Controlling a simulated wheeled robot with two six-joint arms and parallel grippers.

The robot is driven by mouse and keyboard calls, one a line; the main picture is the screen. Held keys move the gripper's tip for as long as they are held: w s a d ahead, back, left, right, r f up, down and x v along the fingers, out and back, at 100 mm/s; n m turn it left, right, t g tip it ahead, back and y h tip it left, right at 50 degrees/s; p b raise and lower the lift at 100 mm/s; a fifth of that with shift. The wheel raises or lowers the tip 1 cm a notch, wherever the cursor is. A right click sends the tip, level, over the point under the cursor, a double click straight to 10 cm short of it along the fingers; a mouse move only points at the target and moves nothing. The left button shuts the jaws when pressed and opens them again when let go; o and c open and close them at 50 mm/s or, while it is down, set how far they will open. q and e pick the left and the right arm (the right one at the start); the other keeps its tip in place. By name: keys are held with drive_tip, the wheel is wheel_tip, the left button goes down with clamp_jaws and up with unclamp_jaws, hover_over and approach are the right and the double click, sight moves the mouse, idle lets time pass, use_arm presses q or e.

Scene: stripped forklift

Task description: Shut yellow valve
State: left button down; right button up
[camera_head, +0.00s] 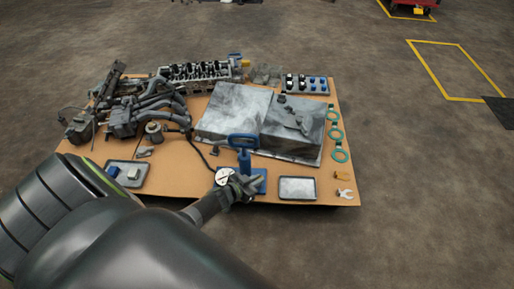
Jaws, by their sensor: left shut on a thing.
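My left gripper (240,187) reaches in from the lower left to the front edge of the table. It is shut on a small part at the base of a blue hand pump (243,143); its fingers hide that part. The pump stands upright with a loop handle on a blue base plate (261,181). A round white-faced gauge (224,176) sits just left of the fingers. I cannot make out a yellow valve at the pump; it may be hidden by the gripper. My right gripper is not in view.
The brown table (328,195) holds grey metal blocks (234,111), engine hoses (160,103), a cylinder head (197,72), green rings (336,134) and a grey tray (297,188).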

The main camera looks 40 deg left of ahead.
use_arm(q)
drive_tip(key=shift+w+a+r+m+g+h, duration=0.1)
drive_tip(key=shift+m+g+h, duration=0.05)
drive_tip(key=shift+m+h, duration=0.3)
drive_tip(key=shift+w+a+m+g+h, duration=0.1)
drive_tip(key=shift+m+g+h, duration=0.05)
drive_tip(key=shift+m+h, duration=0.25)
drive_tip(key=shift+m+g+h+b, duration=0.3)
drive_tip(key=shift+m+h, duration=0.25)
drive_tip(key=shift+h, duration=0.2)
drive_tip(key=shift+m+h, duration=0.3)
drive_tip(key=c, duration=1.5)
unclamp_jaws()
drive_tip(key=shift+s, duration=0.1)
